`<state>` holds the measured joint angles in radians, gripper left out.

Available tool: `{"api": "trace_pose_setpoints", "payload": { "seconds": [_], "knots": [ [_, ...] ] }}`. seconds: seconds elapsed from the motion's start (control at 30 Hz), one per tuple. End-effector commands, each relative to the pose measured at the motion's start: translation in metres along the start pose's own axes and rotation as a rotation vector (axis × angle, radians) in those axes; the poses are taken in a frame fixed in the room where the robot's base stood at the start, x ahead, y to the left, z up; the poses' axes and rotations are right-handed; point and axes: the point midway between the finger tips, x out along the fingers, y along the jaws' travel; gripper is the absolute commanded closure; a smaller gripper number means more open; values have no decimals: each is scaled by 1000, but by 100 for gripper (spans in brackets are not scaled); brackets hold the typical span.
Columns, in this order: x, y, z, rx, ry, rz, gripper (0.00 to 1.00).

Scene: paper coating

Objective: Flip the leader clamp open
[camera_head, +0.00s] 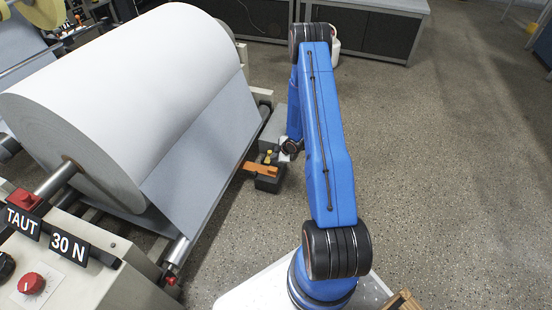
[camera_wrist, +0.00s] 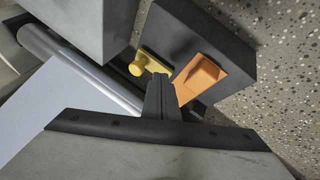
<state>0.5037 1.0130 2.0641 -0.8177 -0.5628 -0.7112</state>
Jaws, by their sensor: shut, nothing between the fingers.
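A dark grey block (camera_wrist: 232,45) by the end of a metal roller carries a yellow handle with a round knob (camera_wrist: 137,68) and an orange piece (camera_wrist: 200,74). I cannot tell for certain which of them is the leader clamp. My gripper (camera_wrist: 160,82) is shut and empty, its fingertips between the yellow handle and the orange piece. I cannot tell whether it touches either. In the head view, the orange piece (camera_head: 262,169) reaches toward the paper's edge, and the yellow handle (camera_head: 268,156) stands beside it. The gripper is mostly hidden there by my wrist.
A large white paper roll (camera_head: 120,80) fills the left, its sheet (camera_head: 205,140) hanging toward a metal roller (camera_wrist: 85,70). A control panel (camera_head: 70,270) with "TAUT" and "30 N" signs stands front left. The speckled floor (camera_head: 440,150) at right is clear.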

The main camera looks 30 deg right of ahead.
Motion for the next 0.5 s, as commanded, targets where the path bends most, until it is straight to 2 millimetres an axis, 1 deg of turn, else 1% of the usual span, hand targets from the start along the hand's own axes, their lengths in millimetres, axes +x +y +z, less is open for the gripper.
{"api": "trace_pose_setpoints", "payload": {
  "seconds": [0.07, 0.1, 0.27, 0.5],
  "knots": [
    [0, 0, -6, -2, 1, -2, 100],
    [-7, 0, -4, -1, 1, 0, 100],
    [-29, 0, -4, -1, 0, 0, 100],
    [-67, -1, -4, 0, 0, -1, 100]
  ]
}}
